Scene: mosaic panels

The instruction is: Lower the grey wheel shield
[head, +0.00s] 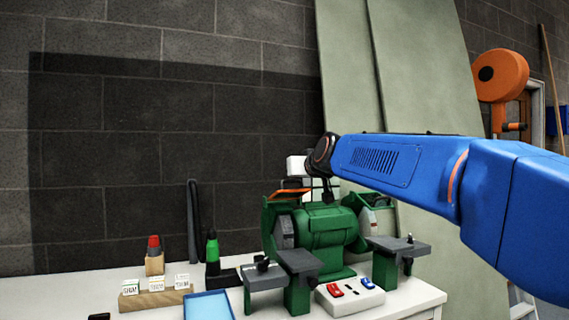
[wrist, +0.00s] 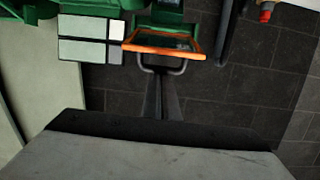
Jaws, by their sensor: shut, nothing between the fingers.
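The green bench grinder (head: 325,226) stands on the white bench with a grey wheel (head: 285,236) at its left and a paler wheel (head: 368,222) at its right. An orange-framed shield (head: 290,193) sits raised above the left wheel. The wrist view shows this shield (wrist: 142,46) at top centre with a grey bar (wrist: 182,69) along its near edge. My gripper (wrist: 161,78) is shut and empty, its dark fingers close to that bar. I cannot tell whether they touch it. In the head view my gripper is small and dark beside the shield, partly hidden by my wrist.
Tool rests (head: 299,262) jut out in front of the wheels. A switch box (head: 365,299) with red and blue switches lies before the grinder. Pale panels lean behind.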

